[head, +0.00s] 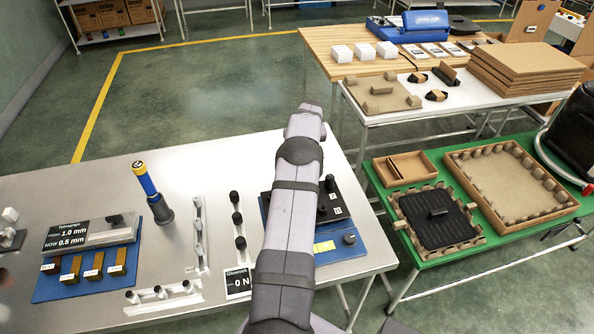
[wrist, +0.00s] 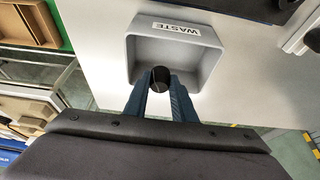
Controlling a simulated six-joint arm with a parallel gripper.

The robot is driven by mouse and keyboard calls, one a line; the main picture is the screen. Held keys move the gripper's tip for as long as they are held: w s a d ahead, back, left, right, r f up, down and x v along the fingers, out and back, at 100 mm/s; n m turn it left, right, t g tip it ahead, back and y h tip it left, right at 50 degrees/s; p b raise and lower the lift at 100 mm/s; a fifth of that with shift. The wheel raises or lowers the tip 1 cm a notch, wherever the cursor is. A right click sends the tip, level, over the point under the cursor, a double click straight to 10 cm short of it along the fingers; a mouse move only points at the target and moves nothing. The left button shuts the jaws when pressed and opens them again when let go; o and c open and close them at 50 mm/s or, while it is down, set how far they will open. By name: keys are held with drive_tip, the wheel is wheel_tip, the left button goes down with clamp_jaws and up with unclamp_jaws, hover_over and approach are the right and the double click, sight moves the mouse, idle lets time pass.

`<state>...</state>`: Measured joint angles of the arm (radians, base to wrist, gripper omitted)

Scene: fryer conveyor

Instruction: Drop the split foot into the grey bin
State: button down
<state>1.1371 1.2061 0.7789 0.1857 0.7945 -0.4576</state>
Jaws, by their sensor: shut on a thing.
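The grey bin (wrist: 207,62) with a WASTE label shows in the wrist view, standing on the pale table. My gripper (wrist: 161,92) points over its near side. Its two blue fingers are shut on a small round black foot (wrist: 160,77), which shows in front of the bin's opening. A thin light line marks the foot, but I cannot tell clearly whether this is a split. The height of the foot above the bin is unclear. In the head view my arm hides the gripper, the held foot and the bin.
In the head view, several black feet stand in a row (head: 237,218) left of my arm. A blue tester (head: 348,240) lies beneath and right of my arm. A yellow-and-blue tool (head: 150,190) stands upright further left. A green table (head: 420,270) with cardboard trays is at right.

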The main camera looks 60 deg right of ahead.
drive_tip(key=c, duration=1.4)
unclamp_jaws()
drive_tip(key=shift+r, duration=0.1)
drive_tip(key=b+v, duration=0.2)
drive_tip(key=v, duration=0.5)
drive_tip(key=shift+b, duration=0.4)
drive_tip(key=w+a+r+n+y, duration=0.1)
drive_tip(key=w+a, duration=0.3)
drive_tip(key=a, duration=0.6)
drive_tip(key=w+a+r+n+y, duration=0.1)
drive_tip(key=w+a+n, duration=0.15)
drive_tip(key=a, duration=0.85)
drive_tip(key=w+a+r+n+y, duration=0.1)
drive_tip(key=w+a, duration=0.3)
drive_tip(key=a, duration=0.6)
drive_tip(key=s+a+n+g, duration=0.1)
drive_tip(key=s+a, duration=0.1)
drive_tip(key=a, duration=0.6)
drive_tip(key=s+a+n+g, duration=0.1)
drive_tip(key=s+a, duration=0.2)
drive_tip(key=a, duration=0.5)
drive_tip(key=s+a+f+n+g, duration=0.1)
drive_tip(key=s+a+f+n, duration=0.1)
drive_tip(key=s+a, duration=0.8)
drive_tip(key=s+f, duration=0.1)
drive_tip(key=s, duration=0.1)
drive_tip(key=shift+s+a, duration=0.3)
drive_tip(key=shift+s, duration=0.1)
